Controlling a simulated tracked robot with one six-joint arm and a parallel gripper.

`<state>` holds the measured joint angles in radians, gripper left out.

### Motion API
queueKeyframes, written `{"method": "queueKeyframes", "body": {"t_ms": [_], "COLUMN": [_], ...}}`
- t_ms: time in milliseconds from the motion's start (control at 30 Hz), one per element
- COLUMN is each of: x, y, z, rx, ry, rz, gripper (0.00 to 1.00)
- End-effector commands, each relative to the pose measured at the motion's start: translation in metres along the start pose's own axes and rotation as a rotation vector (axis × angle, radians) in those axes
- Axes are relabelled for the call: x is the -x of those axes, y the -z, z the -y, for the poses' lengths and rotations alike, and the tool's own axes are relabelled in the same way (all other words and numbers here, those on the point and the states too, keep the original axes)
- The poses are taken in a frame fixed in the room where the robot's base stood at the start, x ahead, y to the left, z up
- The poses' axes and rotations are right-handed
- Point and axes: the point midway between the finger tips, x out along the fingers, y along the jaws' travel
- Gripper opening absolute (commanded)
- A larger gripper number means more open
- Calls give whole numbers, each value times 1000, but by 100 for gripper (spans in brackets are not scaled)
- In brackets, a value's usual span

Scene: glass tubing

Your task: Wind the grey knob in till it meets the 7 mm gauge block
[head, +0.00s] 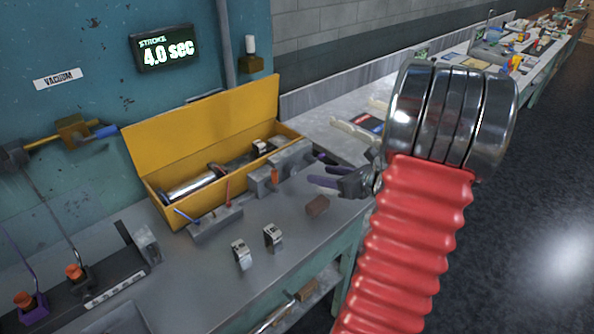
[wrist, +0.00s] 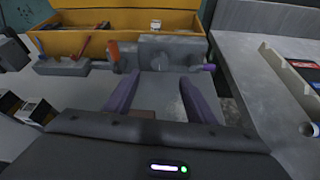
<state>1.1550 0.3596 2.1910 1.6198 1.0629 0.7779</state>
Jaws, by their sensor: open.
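My gripper (head: 325,175) is open and empty over the bench, its two purple fingers apart; they also show in the wrist view (wrist: 158,85). A grey fixture (wrist: 182,49) stands just beyond the fingertips and also shows in the head view (head: 293,160). A rounded grey part on its near face, between the fingertips in the wrist view, looks like the grey knob (wrist: 160,63); its edges are hard to make out. Two small metal blocks (head: 241,255) (head: 273,238) stand at the front of the bench. Their markings are too small to read, so I cannot tell which is 7 mm.
An open yellow box (head: 160,205) with metal parts stands behind the fixture. A low grey rack with coloured tools (head: 215,224) is left of it. A small brown block (head: 317,206) lies near the bench edge. My red arm covers the right.

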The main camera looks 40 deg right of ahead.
Motion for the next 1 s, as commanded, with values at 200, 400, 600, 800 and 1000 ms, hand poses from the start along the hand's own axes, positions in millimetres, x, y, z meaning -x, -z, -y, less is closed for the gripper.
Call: {"method": "queueKeyframes", "body": {"t_ms": [200, 400, 600, 800, 1000], "x": [-33, -64, -94, -116, -123], "y": [0, 1, 1, 0, 0], "z": [-1, -1, -2, -1, -1], "rx": [-1, 0, -1, -1, 0], "ry": [-4, -4, -4, -3, -1], "rz": [-1, -1, -1, 0, 0], "gripper": [51, 51, 51, 51, 51]}}
